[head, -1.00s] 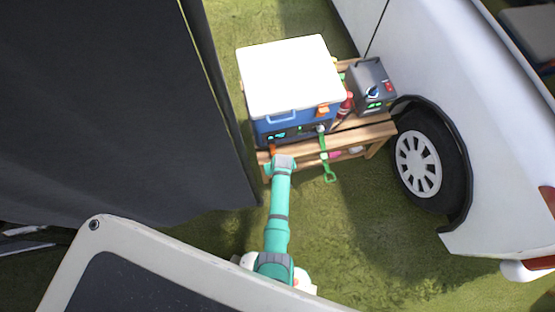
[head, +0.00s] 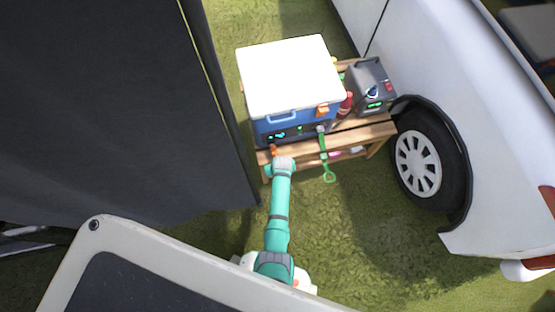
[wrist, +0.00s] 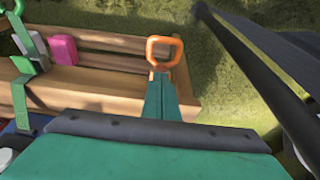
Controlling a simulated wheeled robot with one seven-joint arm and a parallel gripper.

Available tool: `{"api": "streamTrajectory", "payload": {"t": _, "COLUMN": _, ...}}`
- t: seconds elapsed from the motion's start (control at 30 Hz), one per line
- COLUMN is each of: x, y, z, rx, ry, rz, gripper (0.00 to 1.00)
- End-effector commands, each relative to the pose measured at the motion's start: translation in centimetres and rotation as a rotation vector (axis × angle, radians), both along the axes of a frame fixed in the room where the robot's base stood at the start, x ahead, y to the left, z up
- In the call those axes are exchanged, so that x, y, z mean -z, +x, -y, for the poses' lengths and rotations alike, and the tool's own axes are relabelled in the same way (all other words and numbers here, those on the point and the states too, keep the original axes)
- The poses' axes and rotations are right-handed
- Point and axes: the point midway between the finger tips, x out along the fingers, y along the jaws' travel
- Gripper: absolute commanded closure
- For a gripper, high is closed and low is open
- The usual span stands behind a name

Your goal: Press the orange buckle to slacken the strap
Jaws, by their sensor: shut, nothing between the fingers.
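An orange strap end with a loop (wrist: 165,50) hangs at the bench's front edge in the wrist view, just beyond my fingertips. In the head view a small orange piece (head: 274,150) shows at the front left of the bench, beside my gripper (head: 282,163). A green strap with a green buckle (wrist: 40,65) lies farther along the bench.
A blue cooler with a white lid (head: 290,75) stands on the wooden bench (head: 350,137). A grey power box (head: 370,88) and a red bottle (head: 345,104) stand right of it. A dark awning (head: 100,110) and its pole are close on the left; a white van (head: 415,60) is right.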

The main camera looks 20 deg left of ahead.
Motion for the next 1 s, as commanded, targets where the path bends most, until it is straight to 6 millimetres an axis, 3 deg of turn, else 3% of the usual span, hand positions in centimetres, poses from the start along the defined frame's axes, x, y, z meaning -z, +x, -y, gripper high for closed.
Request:
{"api": "streamTrajectory", "payload": {"t": 0.73, "x": -1.7, "y": 0.0, "z": 0.0, "rx": 0.0, "ry": 0.001, "rz": 0.001, "gripper": 1.0}}
{"api": "streamTrajectory", "payload": {"t": 1.0, "x": -5.7, "y": 0.0, "z": 0.0, "rx": 0.0, "ry": 0.0, "rz": 0.004, "gripper": 1.0}}
